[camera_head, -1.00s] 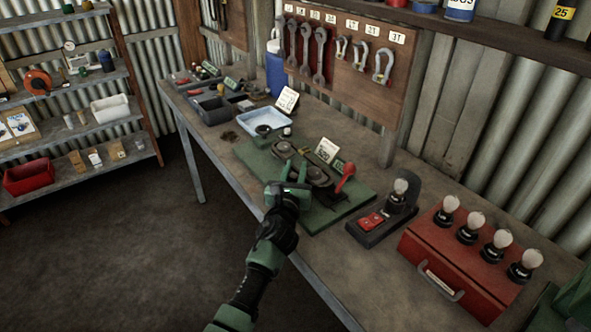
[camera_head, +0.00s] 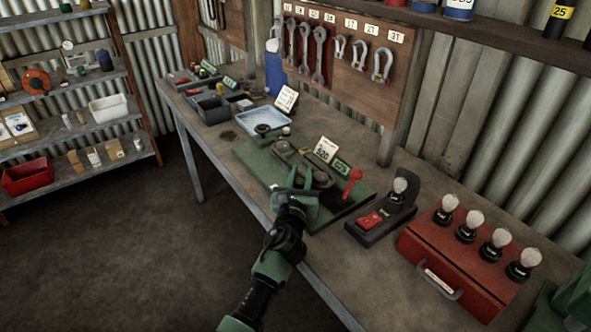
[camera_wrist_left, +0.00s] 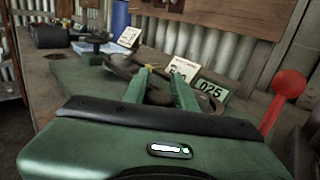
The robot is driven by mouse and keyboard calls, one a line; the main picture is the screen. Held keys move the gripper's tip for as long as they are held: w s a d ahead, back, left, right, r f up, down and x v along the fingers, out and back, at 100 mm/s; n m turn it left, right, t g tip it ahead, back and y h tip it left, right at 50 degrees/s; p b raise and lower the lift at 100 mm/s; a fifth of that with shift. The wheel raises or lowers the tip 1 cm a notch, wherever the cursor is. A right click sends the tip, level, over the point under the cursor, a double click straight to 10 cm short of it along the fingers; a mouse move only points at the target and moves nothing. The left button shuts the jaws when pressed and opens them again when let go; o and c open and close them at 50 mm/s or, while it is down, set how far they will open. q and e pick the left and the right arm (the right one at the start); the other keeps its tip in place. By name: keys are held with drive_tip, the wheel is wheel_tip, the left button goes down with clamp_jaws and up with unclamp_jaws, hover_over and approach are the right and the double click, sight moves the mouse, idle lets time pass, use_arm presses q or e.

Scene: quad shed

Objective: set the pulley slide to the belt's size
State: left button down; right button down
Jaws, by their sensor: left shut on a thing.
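A green base board (camera_head: 255,160) on the bench carries the pulley rig. A dark belt (camera_head: 284,148) loops around its pulleys; it also shows behind the fingers in the left wrist view (camera_wrist_left: 118,68). My left gripper (camera_head: 301,178) is over the near side of the rig, its green fingers closing together at a small yellow-tipped part of the pulley slide (camera_wrist_left: 150,67). The fingers hide most of this part. A green display (camera_wrist_left: 209,88) reads 025. A white card (camera_head: 325,149) reading 520 stands beside it. A red-knobbed lever (camera_head: 354,176) leans at the right. My right gripper is out of view.
A blue-white tray (camera_head: 262,121) lies behind the board. A black stand with a bulb (camera_head: 385,212) and a red case with several bulbs (camera_head: 455,250) stand to the right. Wrenches (camera_head: 305,45) hang on the back panel. The bench's front strip is bare.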

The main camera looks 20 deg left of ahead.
sight(300, 187)
use_arm(q)
drive_tip(key=c, duration=1.4)
unclamp_jaws()
drive_tip(key=shift+d+f, duration=0.15)
drive_tip(key=shift+d, duration=0.05)
drive_tip(key=shift+s, duration=0.1)
drive_tip(key=s, duration=0.5)
drive_tip(key=s+d, duration=0.1)
drive_tip(key=s, duration=0.1)
drive_tip(key=shift+s, duration=0.4)
